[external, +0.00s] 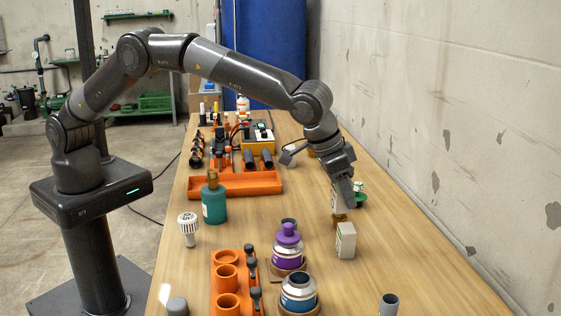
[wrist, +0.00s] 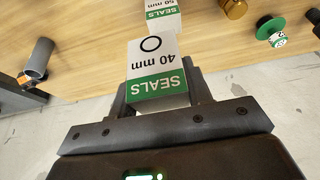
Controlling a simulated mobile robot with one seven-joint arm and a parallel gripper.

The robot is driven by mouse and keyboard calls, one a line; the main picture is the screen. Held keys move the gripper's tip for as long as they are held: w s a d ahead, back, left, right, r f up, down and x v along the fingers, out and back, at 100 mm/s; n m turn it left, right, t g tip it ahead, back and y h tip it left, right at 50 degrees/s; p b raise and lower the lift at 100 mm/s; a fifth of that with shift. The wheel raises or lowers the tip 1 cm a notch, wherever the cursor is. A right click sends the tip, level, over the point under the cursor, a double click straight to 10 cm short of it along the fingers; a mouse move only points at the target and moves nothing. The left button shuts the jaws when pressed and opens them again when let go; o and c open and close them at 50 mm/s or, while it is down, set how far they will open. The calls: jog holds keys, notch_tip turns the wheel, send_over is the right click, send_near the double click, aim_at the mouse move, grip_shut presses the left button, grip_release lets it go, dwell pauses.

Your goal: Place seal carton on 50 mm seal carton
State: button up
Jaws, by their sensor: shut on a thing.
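My gripper (external: 340,190) is shut on a small white and green carton marked "40 mm SEALS" (wrist: 153,62). In the wrist view the carton sits between the two fingers (wrist: 160,92), its printed face towards the camera. In the external view only a pale strip of this carton shows beside the fingers. The white 50 mm seal carton (external: 346,240) stands on the bench, nearer the external camera than my gripper. It also shows at the top of the wrist view (wrist: 163,18), partly cut off and partly behind the held carton. The two cartons look apart.
A brass fitting (wrist: 235,8) and a green-rimmed roll (wrist: 270,28) are near the 50 mm carton. A grey pipe piece (external: 389,303) stands at the front. Purple-topped (external: 288,245) and blue-ringed (external: 298,288) parts stand left of the carton. The concrete wall (external: 450,120) borders the bench's right.

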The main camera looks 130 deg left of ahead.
jog(key=a+f, duration=0.1)
jog(key=a, duration=0.1)
jog(key=shift+w+a+f, duration=0.35)
jog(key=shift+f, duration=2)
jog(key=shift+f, duration=0.1)
jog(key=o, duration=1)
